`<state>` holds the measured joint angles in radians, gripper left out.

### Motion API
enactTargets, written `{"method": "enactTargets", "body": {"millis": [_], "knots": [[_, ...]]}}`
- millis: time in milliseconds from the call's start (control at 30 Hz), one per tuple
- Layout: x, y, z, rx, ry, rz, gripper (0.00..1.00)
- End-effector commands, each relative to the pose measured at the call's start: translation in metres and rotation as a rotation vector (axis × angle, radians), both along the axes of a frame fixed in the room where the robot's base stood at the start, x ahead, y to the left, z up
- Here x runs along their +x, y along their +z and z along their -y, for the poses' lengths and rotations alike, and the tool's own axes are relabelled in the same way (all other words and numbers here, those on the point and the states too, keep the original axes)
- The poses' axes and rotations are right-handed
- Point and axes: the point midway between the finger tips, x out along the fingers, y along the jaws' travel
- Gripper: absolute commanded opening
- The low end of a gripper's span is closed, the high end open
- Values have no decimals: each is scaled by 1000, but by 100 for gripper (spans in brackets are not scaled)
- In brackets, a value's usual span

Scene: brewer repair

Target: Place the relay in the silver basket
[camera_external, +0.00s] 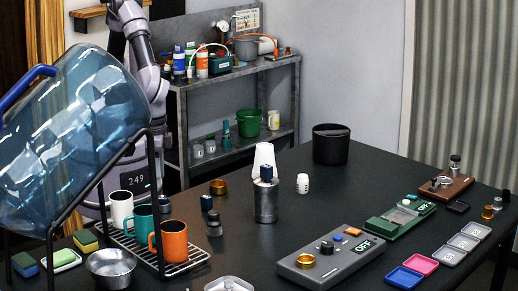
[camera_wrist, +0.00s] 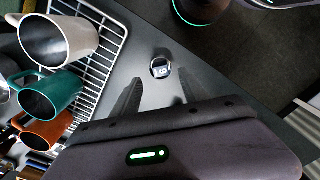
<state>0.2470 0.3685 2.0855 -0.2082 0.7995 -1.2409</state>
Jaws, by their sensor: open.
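I cannot tell for certain which container is the silver basket; a silver bowl (camera_external: 110,268) stands at the table's front left. In the wrist view my gripper (camera_wrist: 160,82) is open and empty. A small round piece with a silvery rim (camera_wrist: 160,67) shows on the table just beyond the fingertips. In the external view my gripper is hidden behind the large blue bottle.
A tilted blue water bottle (camera_external: 75,125) on a black stand crowds the left. White, teal and orange mugs (camera_external: 175,240) stand on a wire rack (camera_external: 197,257).

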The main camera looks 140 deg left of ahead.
Motion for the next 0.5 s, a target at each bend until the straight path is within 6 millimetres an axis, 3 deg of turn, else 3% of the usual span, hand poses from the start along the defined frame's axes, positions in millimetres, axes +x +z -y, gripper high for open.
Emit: {"method": "enactTargets", "body": {"millis": [33,167,500], "knots": [[0,22,0,0,0,1,52],[0,45,0,-1,0,2,52],[0,40,0,0,0,0,52]]}}
